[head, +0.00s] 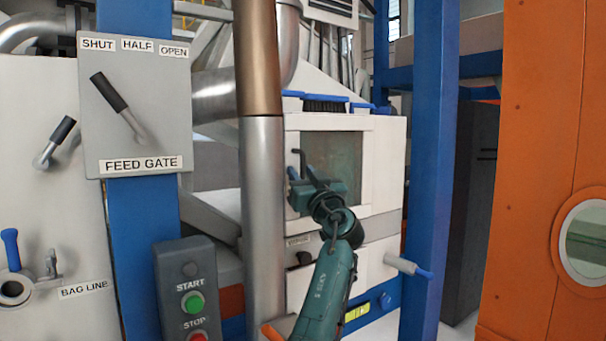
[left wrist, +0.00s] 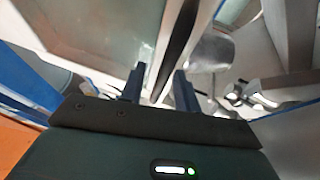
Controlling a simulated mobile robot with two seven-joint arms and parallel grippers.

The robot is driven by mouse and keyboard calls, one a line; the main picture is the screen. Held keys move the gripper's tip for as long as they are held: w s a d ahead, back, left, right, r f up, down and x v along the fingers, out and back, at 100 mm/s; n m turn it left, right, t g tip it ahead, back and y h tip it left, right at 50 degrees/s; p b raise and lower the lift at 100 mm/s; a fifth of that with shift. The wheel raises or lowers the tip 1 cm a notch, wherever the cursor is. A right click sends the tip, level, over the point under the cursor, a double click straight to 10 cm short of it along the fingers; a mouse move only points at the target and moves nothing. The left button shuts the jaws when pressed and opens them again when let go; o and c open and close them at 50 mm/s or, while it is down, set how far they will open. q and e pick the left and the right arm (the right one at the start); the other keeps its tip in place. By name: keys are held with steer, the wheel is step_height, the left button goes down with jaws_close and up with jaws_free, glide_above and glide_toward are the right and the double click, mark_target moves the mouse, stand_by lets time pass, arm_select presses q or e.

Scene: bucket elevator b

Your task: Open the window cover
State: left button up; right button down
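The window cover (head: 345,150) is a pale framed panel with a grey-green pane on the white machine housing. It looks closed in the head view. My left gripper (head: 298,168) is at the left edge of the cover, in front of its frame. Its two fingers also show in the left wrist view (left wrist: 160,88), apart, with a dark strip (left wrist: 178,48) running between them beside the pane (left wrist: 105,35). I cannot tell whether they touch that strip. My gripper and wrist hide the cover's lower left part. My right gripper is not in view.
A steel pipe (head: 262,220) stands just left of the cover and a blue post (head: 430,180) to its right. A feed gate panel (head: 135,90) and a start/stop box (head: 187,290) are at the left. An orange wall (head: 540,130) is at the right.

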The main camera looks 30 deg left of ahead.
arm_select(q)
steer(key=shift+c, duration=0.2)
jaws_close()
stand_by(0.4)
